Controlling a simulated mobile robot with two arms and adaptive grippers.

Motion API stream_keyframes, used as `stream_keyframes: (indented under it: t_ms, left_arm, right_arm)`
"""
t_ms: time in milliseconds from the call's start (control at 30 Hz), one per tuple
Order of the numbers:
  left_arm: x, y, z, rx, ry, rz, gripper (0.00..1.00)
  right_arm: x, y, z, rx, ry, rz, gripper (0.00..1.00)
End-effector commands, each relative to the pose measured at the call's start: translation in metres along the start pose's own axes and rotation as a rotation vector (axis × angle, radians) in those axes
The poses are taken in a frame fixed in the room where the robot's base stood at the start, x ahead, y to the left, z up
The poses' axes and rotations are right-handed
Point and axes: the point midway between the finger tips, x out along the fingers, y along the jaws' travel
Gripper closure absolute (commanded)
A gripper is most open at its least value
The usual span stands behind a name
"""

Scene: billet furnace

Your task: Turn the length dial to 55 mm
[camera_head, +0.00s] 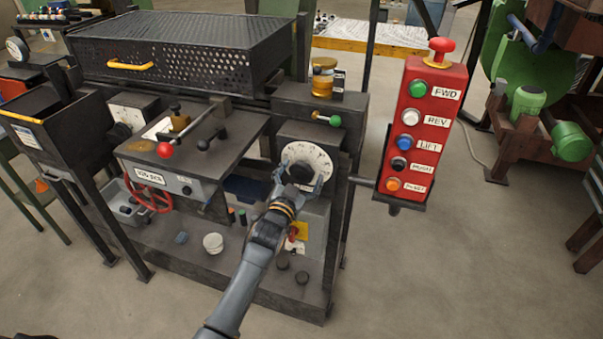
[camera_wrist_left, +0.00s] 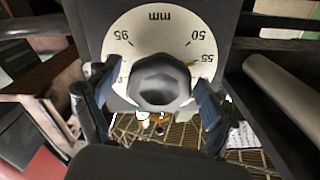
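The length dial (camera_head: 306,160) is a round white scale on the machine's front right. In the left wrist view the dial face (camera_wrist_left: 125,40) shows "mm", "50" and "55" on the right side, and a number that looks like "95" on the left. A dark hexagonal knob (camera_wrist_left: 160,82) sits at its centre. A small yellowish pointer mark (camera_wrist_left: 191,64) shows at the knob's right, towards the 55. My left gripper (camera_head: 302,178) is at the dial; its fingers (camera_wrist_left: 157,88) stand open either side of the knob, with visible gaps. My right gripper is not in view.
A red button box (camera_head: 425,125) stands right of the dial. A lever with a green knob (camera_head: 334,120) is just above it. A red handwheel (camera_head: 148,196) and red-knobbed lever (camera_head: 165,151) are to the left. Loose cups and pucks lie on the lower shelf (camera_head: 190,262).

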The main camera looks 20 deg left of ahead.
Motion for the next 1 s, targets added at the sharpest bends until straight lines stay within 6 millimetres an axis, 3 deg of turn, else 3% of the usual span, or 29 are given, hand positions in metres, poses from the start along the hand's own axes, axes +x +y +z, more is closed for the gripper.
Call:
stream_keyframes:
  t_ms: [367,467,800,1000]
  left_arm:
    - [-0.005,0.0,-0.001,0.001,0.002,0.0,0.15]
    - [-0.018,0.0,0.0,0.001,0.002,0.0,0.15]
    - [-0.089,0.0,0.0,0.0,0.001,0.0,0.15]
    - [-0.114,0.0,0.0,0.0,0.001,0.0,0.15]
  right_arm:
    - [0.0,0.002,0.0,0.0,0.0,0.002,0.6]
    - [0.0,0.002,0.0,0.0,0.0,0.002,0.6]
    - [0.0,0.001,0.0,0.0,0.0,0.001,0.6]
    - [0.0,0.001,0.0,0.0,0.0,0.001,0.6]
